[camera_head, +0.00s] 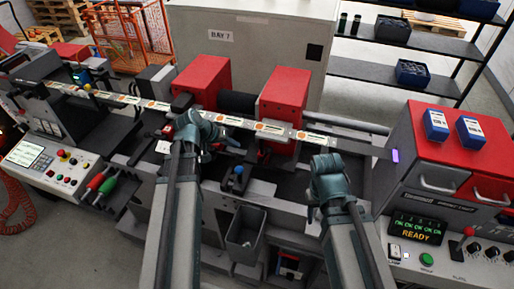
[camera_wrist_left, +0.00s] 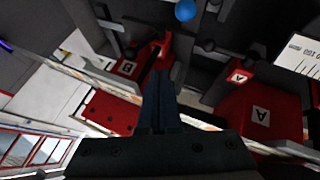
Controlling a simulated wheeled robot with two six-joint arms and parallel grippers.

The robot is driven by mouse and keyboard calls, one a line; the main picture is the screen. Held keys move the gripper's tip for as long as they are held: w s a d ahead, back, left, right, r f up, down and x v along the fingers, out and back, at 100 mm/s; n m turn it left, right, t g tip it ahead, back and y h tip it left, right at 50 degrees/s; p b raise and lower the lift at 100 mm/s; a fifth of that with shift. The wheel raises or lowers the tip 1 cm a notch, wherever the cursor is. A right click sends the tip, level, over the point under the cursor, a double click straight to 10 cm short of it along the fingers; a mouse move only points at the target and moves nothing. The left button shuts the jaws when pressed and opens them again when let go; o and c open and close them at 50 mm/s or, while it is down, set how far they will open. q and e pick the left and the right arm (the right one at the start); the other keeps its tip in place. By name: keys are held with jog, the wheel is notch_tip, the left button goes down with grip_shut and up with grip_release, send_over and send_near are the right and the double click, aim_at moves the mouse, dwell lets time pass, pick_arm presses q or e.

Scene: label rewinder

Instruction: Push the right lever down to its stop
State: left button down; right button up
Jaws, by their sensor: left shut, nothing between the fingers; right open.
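A red lever part marked B (camera_wrist_left: 127,68) shows in the left wrist view, left of my fingers. It seems to be the right lever, below the right red block (camera_head: 284,98) in the head view; its handle there is small and partly hidden. A matching red part marked A (camera_wrist_left: 238,76) is on the other side of my fingers. My left gripper (camera_head: 229,141) is shut and empty, between the two red blocks; its fingers show in the wrist view (camera_wrist_left: 160,88). I cannot tell whether it touches the lever. My right gripper (camera_head: 313,211) is open over the machine's front, its fingertips hard to see.
A blue knob (camera_head: 238,171) stands in front of the left gripper. A label strip (camera_head: 240,122) runs across the machine. A grey bin (camera_head: 245,235) hangs in front.

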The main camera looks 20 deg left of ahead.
pick_arm(q)
jog(key=b, duration=0.9)
send_near(265, 157)
notch_tip(265, 157, down, 4)
jog(key=w+a, duration=0.2)
jog(key=w, duration=0.1)
jog(key=d, duration=0.1)
jog(key=d+r+p, duration=0.1)
jog(key=d, duration=0.1)
jog(key=shift+w+d+r+p, duration=0.2)
jog(key=shift+w+r+p, duration=0.1)
jog(key=shift+r+p, duration=0.1)
jog(key=shift+d, duration=0.15)
